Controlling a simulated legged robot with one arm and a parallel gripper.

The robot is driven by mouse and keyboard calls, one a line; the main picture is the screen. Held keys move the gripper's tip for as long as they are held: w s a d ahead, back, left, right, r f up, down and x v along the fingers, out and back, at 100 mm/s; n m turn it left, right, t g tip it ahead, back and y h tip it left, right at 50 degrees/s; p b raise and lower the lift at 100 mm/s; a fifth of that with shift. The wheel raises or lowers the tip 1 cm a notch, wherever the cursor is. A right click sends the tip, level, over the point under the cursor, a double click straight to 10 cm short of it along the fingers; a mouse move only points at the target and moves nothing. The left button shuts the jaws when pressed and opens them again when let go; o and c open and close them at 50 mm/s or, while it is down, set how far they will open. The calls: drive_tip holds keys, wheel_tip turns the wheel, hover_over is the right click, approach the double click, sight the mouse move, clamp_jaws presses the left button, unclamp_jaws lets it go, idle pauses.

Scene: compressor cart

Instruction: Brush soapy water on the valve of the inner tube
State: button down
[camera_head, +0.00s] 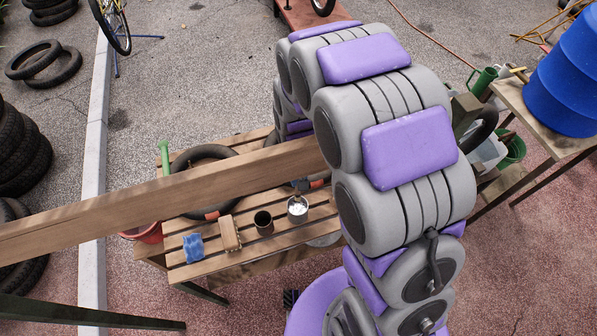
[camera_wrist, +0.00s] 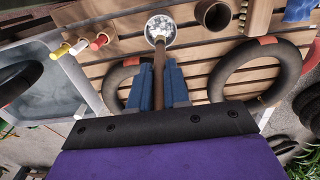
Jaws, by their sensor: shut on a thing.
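My gripper (camera_wrist: 158,80) has blue fingers shut on the brown handle of a brush (camera_wrist: 158,58). The brush's far end reaches into a can of white, foamy liquid (camera_wrist: 160,22); its bristles cannot be made out. The can also shows in the head view (camera_head: 298,212), upright on the slatted table. One black inner tube (camera_wrist: 284,88) with a red band lies right of my gripper in the wrist view. Another black ring with a red band (camera_wrist: 111,82) lies left, partly behind the fingers. I cannot make out a valve on either. In the head view my arm and a beam hide much.
The slatted table (camera_head: 205,268) also holds a brown cup (camera_head: 263,222), a wooden block (camera_head: 230,233) and a blue cloth (camera_head: 193,248). A wooden beam (camera_head: 180,195) crosses above it. A grey basin (camera_wrist: 62,90) stands left in the wrist view. A blue barrel (camera_head: 570,80) stands right.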

sight(297, 193)
wheel_tip(297, 193, down, 3)
drive_tip(key=shift+a+f+b, duration=0.15)
drive_tip(key=shift+b, duration=0.35)
drive_tip(key=shift+f+b, duration=0.75)
drive_tip(key=shift+f, duration=2.2)
drive_tip(key=shift+r, duration=0.15)
drive_tip(key=shift+r+p, duration=1.3)
drive_tip(key=shift+r, duration=2.85)
drive_tip(key=shift+r+p, duration=0.6)
drive_tip(key=shift+r, duration=1.45)
